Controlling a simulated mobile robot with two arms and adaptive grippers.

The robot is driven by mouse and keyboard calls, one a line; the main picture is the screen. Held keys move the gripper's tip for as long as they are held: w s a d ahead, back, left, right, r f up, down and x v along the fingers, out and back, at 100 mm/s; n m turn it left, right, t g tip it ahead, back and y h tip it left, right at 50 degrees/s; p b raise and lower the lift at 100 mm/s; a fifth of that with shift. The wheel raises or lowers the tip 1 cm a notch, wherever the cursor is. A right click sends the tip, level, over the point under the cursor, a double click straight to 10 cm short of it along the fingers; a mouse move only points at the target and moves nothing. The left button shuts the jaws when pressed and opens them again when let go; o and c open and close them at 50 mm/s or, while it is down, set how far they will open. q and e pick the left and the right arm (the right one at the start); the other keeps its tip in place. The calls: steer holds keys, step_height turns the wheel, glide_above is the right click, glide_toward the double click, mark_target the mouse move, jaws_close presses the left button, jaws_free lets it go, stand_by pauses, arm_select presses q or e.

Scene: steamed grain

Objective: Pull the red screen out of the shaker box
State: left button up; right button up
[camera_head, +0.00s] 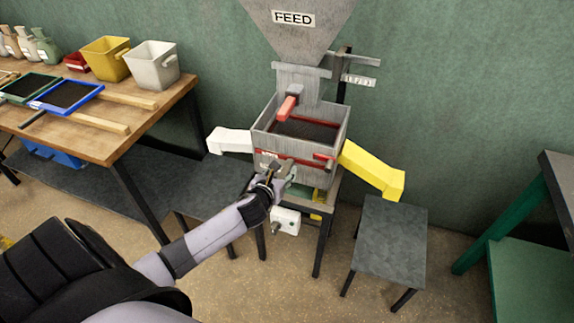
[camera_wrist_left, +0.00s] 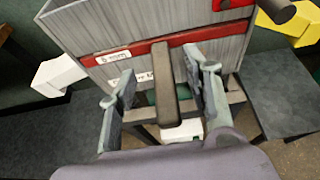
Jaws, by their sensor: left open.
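The grey shaker box (camera_head: 262,141) stands on a stand under the feed hopper. The red screen (camera_head: 310,160) shows as a red strip across the box's front; in the left wrist view its red edge (camera_wrist_left: 218,32) crosses the grey wall beside a small white label. A dark bar handle (camera_wrist_left: 164,85) sticks out from the red edge towards me. My left gripper (camera_head: 279,169) is at the box's front. Its fingers are open, one on each side of the handle, with gaps showing. The rest of the screen is hidden inside the box. My right gripper is in neither view.
A white spout (camera_head: 231,140) leaves the box on the left, a yellow chute (camera_head: 372,172) on the right. A red lever (camera_head: 288,104) is above the box. Grey low tables flank the stand. A wooden bench (camera_head: 158,113) with framed screens and bins is at left.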

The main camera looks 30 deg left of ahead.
mark_target(288, 164)
arm_select(q)
steer(key=x, duration=0.6)
steer(key=shift+w, duration=0.15)
steer(key=shift+c, duration=0.5)
jaws_close()
stand_by(0.6)
